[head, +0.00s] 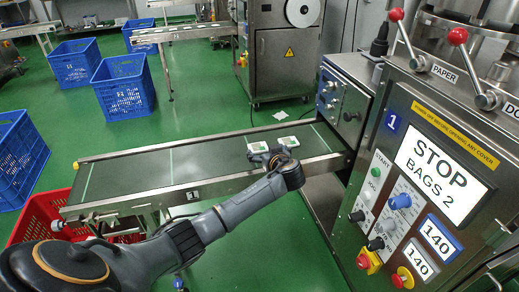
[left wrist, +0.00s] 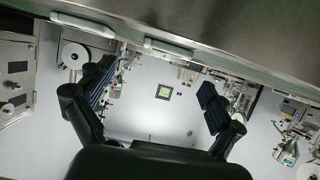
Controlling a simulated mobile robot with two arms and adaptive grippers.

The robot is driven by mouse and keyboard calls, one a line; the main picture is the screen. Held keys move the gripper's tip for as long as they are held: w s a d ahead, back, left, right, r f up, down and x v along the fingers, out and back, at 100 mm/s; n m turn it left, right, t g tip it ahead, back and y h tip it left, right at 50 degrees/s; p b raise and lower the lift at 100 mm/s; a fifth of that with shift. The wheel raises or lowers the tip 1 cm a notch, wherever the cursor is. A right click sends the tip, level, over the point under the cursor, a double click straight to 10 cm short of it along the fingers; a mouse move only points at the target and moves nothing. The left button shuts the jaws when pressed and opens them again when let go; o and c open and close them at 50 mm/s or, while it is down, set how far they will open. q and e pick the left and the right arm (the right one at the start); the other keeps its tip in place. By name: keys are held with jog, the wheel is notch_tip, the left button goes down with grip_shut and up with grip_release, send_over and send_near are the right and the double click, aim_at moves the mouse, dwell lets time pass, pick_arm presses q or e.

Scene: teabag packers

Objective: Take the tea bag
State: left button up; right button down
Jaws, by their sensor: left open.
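Two small pale tea bags lie near the right end of the conveyor belt (head: 140,170), a left one (head: 258,147) and a right one (head: 289,141). My left gripper (head: 271,155) is close to them at the belt's near side; its own wrist and arm partly hide it. In the left wrist view my left gripper (left wrist: 157,78) has its fingers wide apart with nothing between them. Two white flat shapes, seen edge-on and apparently the tea bags, lie along the belt surface beyond the fingertips, one at left (left wrist: 83,24) and one at centre (left wrist: 168,46). My right gripper is not in view.
The packing machine (head: 400,130) stands at the belt's right end; its screen reads STOP, BAGS 2. A red crate (head: 37,212) sits below the belt's left end. Blue crates (head: 122,88) stand on the green floor at the back left.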

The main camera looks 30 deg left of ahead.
aim_at(258, 147)
pick_arm(q)
jog(key=x, duration=0.5)
jog(key=shift+s+a+f+b, duration=0.15)
jog(key=shift+s+f+b, duration=0.15)
jog(key=shift+s+b, duration=0.05)
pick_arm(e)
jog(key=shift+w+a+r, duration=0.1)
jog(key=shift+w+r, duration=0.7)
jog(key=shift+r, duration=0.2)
pick_arm(q)
jog(key=shift+c, duration=0.3)
jog(key=c, duration=0.7)
